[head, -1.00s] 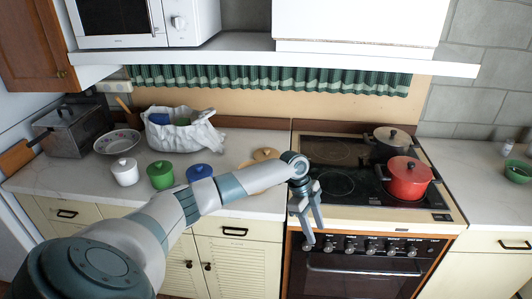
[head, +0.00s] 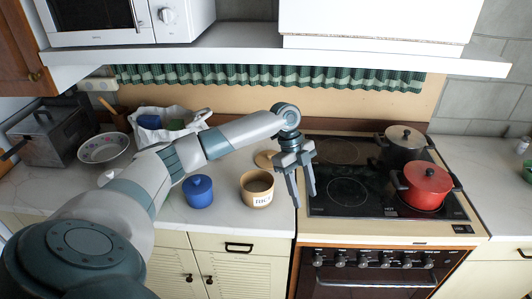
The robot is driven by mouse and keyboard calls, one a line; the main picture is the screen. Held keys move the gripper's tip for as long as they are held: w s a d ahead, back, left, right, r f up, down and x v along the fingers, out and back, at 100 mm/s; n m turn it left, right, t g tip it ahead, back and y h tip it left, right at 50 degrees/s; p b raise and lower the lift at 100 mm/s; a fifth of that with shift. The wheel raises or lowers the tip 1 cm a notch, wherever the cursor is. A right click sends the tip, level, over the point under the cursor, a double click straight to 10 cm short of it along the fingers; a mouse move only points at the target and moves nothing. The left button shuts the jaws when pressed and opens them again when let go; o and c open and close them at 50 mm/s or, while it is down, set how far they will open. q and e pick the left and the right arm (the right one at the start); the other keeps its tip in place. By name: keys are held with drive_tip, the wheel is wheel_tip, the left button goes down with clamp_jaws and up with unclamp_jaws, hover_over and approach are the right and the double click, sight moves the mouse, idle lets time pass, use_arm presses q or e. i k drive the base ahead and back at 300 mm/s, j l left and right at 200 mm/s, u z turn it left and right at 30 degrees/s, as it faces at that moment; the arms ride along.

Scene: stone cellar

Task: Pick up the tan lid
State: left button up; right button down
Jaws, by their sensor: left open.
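My left gripper (head: 304,198) is open and empty, fingers pointing down, to the right of the lid and jar, near the gap between counter and stove. It appears apart from both. My right gripper is out of view.
A blue lidded canister (head: 198,192) stands left of the jar. A white canister (head: 107,177) is mostly hidden by my arm. A shelf (head: 270,63) overhangs the counter.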

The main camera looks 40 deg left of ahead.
sight(263, 161)
drive_tip(key=i+j, duration=0.15)
drive_tip(key=j, duration=0.2)
drive_tip(key=i+j, duration=0.1)
drive_tip(key=j, duration=0.25)
drive_tip(key=i+j, duration=0.15)
drive_tip(key=j, duration=0.15)
drive_tip(key=i+j, duration=0.15)
drive_tip(key=j, duration=0.2)
drive_tip(key=i+j, duration=0.1)
drive_tip(key=j, duration=0.25)
